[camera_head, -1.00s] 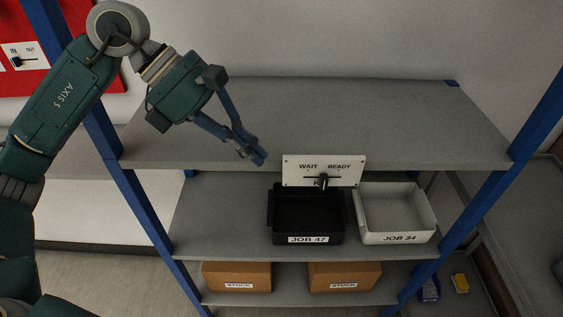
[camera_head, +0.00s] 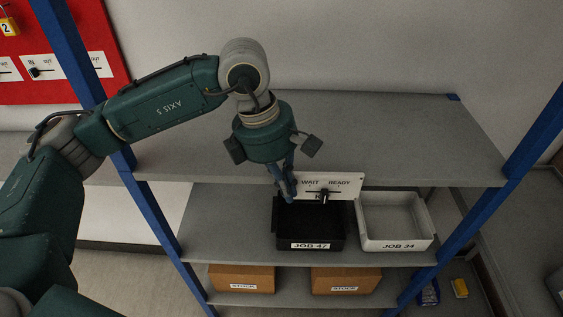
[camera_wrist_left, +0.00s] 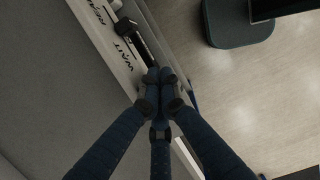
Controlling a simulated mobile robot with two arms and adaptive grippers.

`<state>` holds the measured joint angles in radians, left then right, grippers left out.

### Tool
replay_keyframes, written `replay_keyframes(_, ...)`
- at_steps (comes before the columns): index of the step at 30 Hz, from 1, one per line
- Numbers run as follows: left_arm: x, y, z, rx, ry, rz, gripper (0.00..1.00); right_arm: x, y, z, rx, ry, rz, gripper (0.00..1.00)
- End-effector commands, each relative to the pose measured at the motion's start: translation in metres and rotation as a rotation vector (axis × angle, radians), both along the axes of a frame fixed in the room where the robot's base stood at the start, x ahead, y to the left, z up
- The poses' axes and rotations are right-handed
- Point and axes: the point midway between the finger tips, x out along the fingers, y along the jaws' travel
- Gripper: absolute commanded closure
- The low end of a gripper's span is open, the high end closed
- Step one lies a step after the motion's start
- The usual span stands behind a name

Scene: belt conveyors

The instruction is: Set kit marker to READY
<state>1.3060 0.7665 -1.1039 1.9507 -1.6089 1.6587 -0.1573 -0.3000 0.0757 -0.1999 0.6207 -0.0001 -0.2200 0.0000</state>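The kit marker is a white plate (camera_head: 348,184) lettered WAIT on the left and READY on the right, on the shelf's front edge. Its black knob (camera_head: 324,196) stands near the middle of the slot, between the two words. My left gripper (camera_head: 288,193) points down in front of the plate's left end, left of the knob. Its fingers are together with nothing between them. In the left wrist view the fingertips (camera_wrist_left: 160,80) are near the WAIT end, apart from the knob (camera_wrist_left: 127,27); whether they touch the plate I cannot tell. My right gripper is not in view.
A black JOB 47 bin (camera_head: 310,240) and a light JOB 34 bin (camera_head: 397,246) stand on the shelf below. STOCK boxes (camera_head: 241,279) are lower down. Blue uprights (camera_head: 158,220) flank the rack. The top shelf (camera_head: 400,135) is clear.

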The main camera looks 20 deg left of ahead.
Motion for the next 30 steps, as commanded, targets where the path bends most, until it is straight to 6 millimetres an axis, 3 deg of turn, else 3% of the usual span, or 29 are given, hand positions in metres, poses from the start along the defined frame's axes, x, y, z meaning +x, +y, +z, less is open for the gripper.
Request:
replay_keyframes(1,-0.001,-0.002,-0.007,0.002,0.005,-0.002,1.0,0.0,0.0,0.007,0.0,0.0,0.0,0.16)
replay_keyframes(3,0.003,-0.017,0.0,-0.003,0.001,-0.006,1.0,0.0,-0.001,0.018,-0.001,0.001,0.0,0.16)
replay_keyframes(11,0.011,-0.039,-0.005,-0.001,0.0,-0.001,1.0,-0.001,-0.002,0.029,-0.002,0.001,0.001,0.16)
replay_keyframes(22,0.011,-0.041,-0.007,-0.001,-0.001,-0.001,1.0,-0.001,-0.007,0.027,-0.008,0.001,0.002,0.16)
replay_keyframes(30,0.021,-0.074,-0.009,-0.003,-0.003,-0.004,1.0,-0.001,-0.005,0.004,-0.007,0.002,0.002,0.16)
